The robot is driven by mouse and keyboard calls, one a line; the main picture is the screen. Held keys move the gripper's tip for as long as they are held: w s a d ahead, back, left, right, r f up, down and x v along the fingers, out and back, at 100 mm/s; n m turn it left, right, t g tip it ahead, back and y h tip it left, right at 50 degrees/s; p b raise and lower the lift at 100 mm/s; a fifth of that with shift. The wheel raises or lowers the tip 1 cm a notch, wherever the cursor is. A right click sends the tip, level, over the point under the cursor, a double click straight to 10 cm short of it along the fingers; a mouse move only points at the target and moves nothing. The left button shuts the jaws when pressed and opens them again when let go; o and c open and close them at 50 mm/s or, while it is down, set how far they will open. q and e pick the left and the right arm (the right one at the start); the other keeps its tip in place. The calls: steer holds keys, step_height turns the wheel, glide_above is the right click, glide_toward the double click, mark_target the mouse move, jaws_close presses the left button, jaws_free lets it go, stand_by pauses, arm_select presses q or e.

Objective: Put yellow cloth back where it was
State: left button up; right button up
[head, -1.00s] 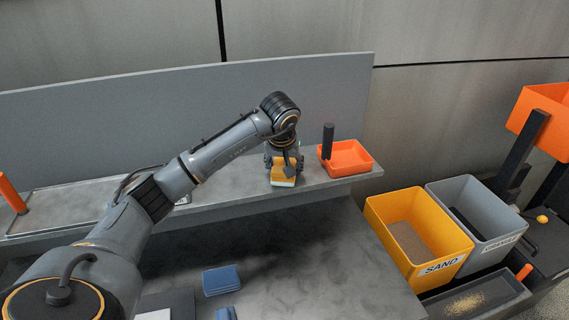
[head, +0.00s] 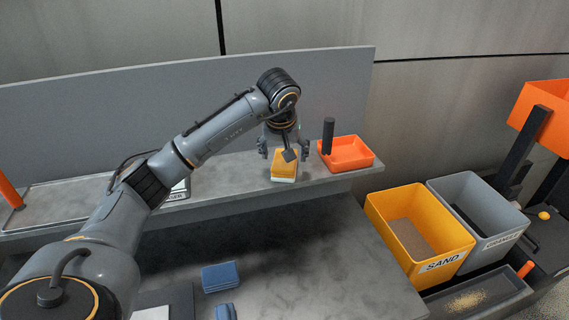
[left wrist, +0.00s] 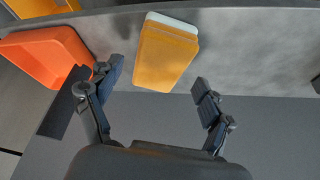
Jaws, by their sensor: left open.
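The yellow cloth (head: 285,163) lies folded on top of a pale block on the raised grey shelf (head: 230,182). It also shows in the left wrist view (left wrist: 165,55), with the pale edge (left wrist: 172,22) under it. My left gripper (head: 284,147) is open above and behind the cloth, with its fingers spread wide. In the left wrist view the gripper (left wrist: 160,85) has its two fingers apart, and the cloth lies beyond the tips, not held. My right gripper is not in view.
An orange tray (head: 366,163) with a dark upright handle (head: 328,138) stands right of the cloth. Folded blue cloths (head: 220,277) lie on the lower counter. A yellow SAND bin (head: 376,215) and a grey bin (head: 505,215) stand at right. A grey panel (head: 180,100) rises behind the shelf.

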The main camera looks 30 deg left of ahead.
arm_select(q)
steer(key=b+v, duration=0.1)
steer(key=v, duration=0.7)
steer(key=shift+b, duration=0.3)
steer(key=shift+s, duration=0.1)
